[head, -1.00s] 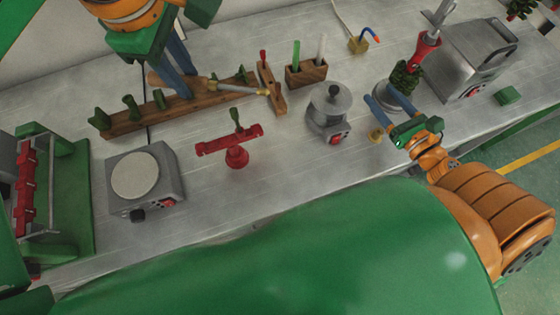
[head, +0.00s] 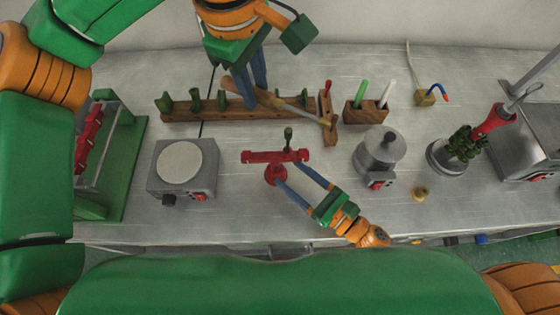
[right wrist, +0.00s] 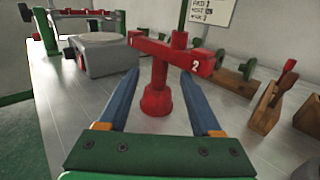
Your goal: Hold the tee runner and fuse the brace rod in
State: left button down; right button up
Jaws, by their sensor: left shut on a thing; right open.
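A red T-shaped piece (head: 262,157) stands upright on a round foot mid-table, a small dark green piece (head: 288,133) upright at its crossbar. In the right wrist view its crossbar (right wrist: 160,50) bears a "2". I cannot tell which part is the tee runner. My right gripper (head: 289,174) is open and empty, its fingers pointing at the red post from the front right. In the right wrist view the post appears between the fingers, with no visible contact. My left gripper (head: 255,98) is shut on a wooden-handled tool with a metal shaft (head: 295,110). I cannot single out the brace rod.
A wooden rack (head: 180,115) with several dark green pieces lies behind. A wooden block (head: 366,112) holds a green and a white stick. Bare table lies in front of the hotplate.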

aim_at(279, 165)
jog(key=x, duration=0.6)
grip_shut()
jog(key=shift+d, duration=0.1)
pick_arm(q)
jog(key=w+a+f+m+y, duration=0.1)
jog(key=w+a+f, duration=0.8)
jog(key=a+f, duration=0.1)
pick_arm(e)
jog(key=shift+w+f, duration=0.1)
pick_arm(q)
jog(key=shift+t, duration=0.5)
jog(key=shift+s+d+f, duration=0.45)
jog(key=shift+d, duration=0.2)
jog(key=shift+s+d+f, duration=0.4)
jog(key=shift+s+d, duration=0.05)
jog(key=shift+d, duration=0.25)
jog(key=shift+s+d+f, duration=0.45)
jog(key=shift+d, duration=0.2)
